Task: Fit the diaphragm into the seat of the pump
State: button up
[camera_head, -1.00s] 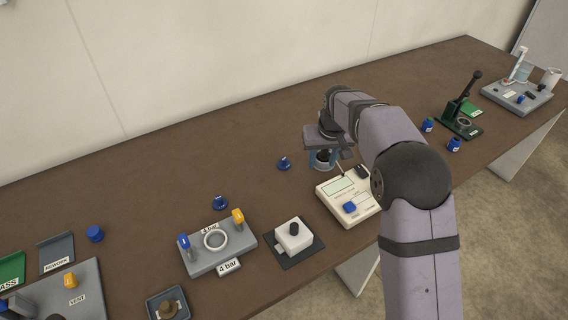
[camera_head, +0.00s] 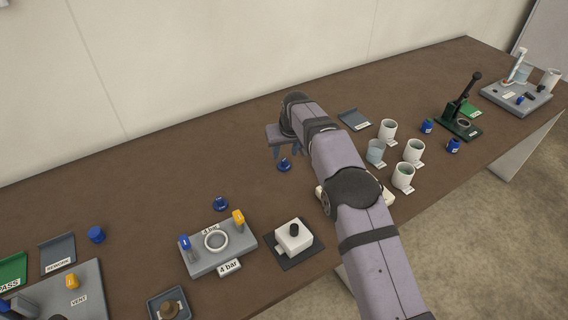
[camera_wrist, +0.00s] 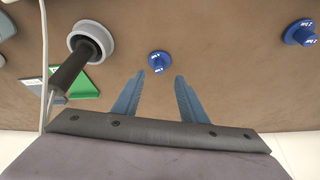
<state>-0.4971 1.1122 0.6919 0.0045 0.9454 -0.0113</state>
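My gripper (camera_head: 287,151) is over the back middle of the table. In the wrist view its blue-grey fingers (camera_wrist: 159,97) are apart with nothing between the tips. A blue labelled knob (camera_head: 284,165) stands on the table just beyond the fingertips; the wrist view shows it ahead of the gap (camera_wrist: 159,62). No part is plainly marked as the diaphragm or pump. A brown round part (camera_head: 169,309) lies in a dark tray (camera_head: 153,301) at the front left. A grey block (camera_head: 198,264) carries a pale ring (camera_head: 216,241), upright blue and yellow pieces, and "4 bar" labels.
A white block (camera_head: 294,237) with a black knob is right of the grey block. Several cups (camera_head: 388,130) stand right of my arm. A green press (camera_head: 461,128) is farther right. In the wrist view, a black cylinder (camera_wrist: 70,70) and grey ring are left of my fingers.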

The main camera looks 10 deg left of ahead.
aim_at(284, 159)
jog(key=shift+f, duration=0.15)
jog(key=shift+p+x, duration=1)
jog(key=shift+x, duration=1.5)
jog(key=shift+w, duration=0.1)
grip_shut()
